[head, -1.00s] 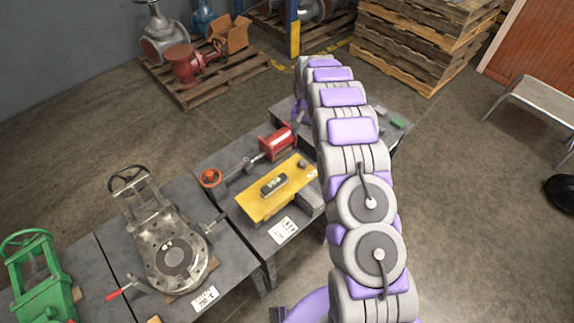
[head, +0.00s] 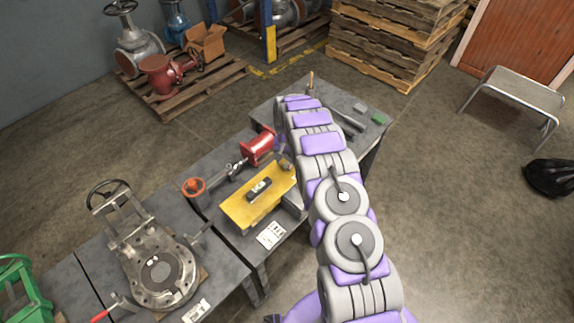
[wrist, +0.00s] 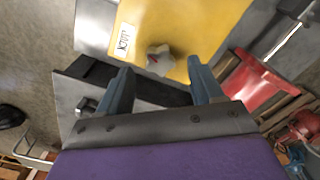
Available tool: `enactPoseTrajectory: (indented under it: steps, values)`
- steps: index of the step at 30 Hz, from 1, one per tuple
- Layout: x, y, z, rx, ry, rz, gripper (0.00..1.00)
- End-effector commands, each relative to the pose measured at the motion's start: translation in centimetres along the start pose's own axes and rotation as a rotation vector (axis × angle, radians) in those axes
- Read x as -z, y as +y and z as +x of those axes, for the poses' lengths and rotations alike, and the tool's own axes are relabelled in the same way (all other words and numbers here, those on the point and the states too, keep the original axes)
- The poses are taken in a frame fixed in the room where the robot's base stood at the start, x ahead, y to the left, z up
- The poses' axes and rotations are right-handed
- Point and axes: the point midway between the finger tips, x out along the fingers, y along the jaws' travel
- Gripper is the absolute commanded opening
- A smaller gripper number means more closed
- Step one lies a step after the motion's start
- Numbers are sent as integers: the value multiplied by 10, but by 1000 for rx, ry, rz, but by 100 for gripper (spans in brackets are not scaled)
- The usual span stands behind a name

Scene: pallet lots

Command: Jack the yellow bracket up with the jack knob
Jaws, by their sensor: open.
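The yellow bracket (head: 238,212) lies on the workbench in the head view, with a small black level-like block (head: 260,189) on top. The wrist view shows the bracket (wrist: 190,22) closer, with a white label reading like "JACK".
A red cylinder (head: 258,146) with an orange handwheel (head: 193,187) sits just behind the bracket. A grey valve (head: 162,268) stands on the bench to the left. Small green and grey blocks (head: 378,119) lie on the bench's far right.

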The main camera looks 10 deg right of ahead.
Motion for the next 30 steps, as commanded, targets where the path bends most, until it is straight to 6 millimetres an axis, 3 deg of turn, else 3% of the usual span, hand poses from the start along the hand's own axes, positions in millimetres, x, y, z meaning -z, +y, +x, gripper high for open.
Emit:
enactPoseTrajectory:
  steps: [1,6,15,30]
  values:
    - [-1,0,12,-1,-4,0,66]
    - [0,0,29,0,-2,0,66]
    - [0,0,32,0,0,0,66]
    - [0,0,32,0,0,0,19]
